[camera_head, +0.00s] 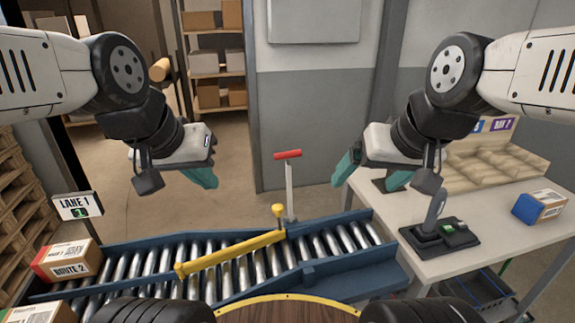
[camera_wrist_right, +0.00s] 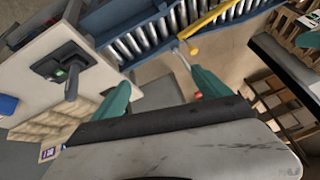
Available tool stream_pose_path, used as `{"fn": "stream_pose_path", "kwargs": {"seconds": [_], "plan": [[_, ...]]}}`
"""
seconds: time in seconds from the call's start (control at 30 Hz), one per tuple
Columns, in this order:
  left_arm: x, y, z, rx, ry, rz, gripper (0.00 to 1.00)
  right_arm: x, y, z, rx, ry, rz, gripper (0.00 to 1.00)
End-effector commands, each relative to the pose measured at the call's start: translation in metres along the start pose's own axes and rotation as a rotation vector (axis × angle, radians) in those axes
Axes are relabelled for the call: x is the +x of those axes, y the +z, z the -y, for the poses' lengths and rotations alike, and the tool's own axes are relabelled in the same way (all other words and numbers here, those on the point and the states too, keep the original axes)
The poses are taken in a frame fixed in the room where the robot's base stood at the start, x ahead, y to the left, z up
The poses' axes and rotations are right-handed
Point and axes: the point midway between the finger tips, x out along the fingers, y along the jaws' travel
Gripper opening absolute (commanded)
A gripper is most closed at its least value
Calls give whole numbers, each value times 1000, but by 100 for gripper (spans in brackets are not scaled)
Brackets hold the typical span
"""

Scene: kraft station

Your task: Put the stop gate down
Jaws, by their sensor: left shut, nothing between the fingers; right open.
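A yellow bar (camera_head: 230,254) lies slantwise across the blue roller conveyor (camera_head: 130,248), with a yellow knob (camera_head: 278,210) near its right end. A grey post with a red T-handle (camera_head: 287,154) stands upright behind the conveyor. I cannot tell for sure which of these is the stop gate. The bar (camera_wrist_right: 212,18) and the red handle (camera_wrist_right: 197,95) also show in the right wrist view. My right gripper (camera_head: 370,178) is open and empty, to the right of the red handle and apart from it. My left gripper (camera_head: 204,178) is shut and empty, left of the handle.
A table (camera_head: 480,200) on the right holds a lever box (camera_head: 440,238), a blue-and-brown box (camera_head: 540,206) and a tan compartment tray (camera_head: 490,165). Wooden pallets (camera_head: 20,190) stand left.

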Motion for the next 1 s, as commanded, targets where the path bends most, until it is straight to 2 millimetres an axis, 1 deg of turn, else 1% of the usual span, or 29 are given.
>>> {"fn": "stream_pose_path", "kwargs": {"seconds": [0.03, 0.17, 0.2, 0.27, 0.3, 0.37, 0.4, 0.43, 0.57, 0.7, 0.9, 1.0], "plan": [[0, 0, 0, 0, 0, 0, 0, 0, -1, 0, -1, 0, 1, 75], [0, 0, 0, 0, 0, 0, 0, -2, -13, 3, -11, 2, 21, 50], [0, 0, 0, 0, 0, 0, 0, -3, -20, 4, -18, 4, 34, 42], [0, 0, 0, 0, 0, 0, 0, -5, -34, 8, -32, 9, 59, 30], [0, 0, 0, 0, 0, 0, 0, -6, -46, 11, -42, 13, 79, 22], [0, 0, 0, 0, 0, 0, 0, -7, -64, 17, -60, 19, 111, 10], [0, 0, 0, 0, 0, 0, 0, -7, -77, 21, -70, 25, 134, 2], [0, 0, 0, 0, 0, 0, 0, -6, -86, 25, -79, 29, 152, 0], [0, 0, 0, 0, 0, 0, 0, -1, -126, 42, -113, 49, 221, 0], [0, 0, 0, 0, 0, 0, 0, 10, -164, 64, -144, 74, 293, 0], [0, 0, 0, 0, 0, 0, 0, 35, -210, 100, -178, 113, 389, 0], [0, 0, 0, 0, 0, 0, 0, 49, -226, 117, -188, 133, 430, 0]]}}
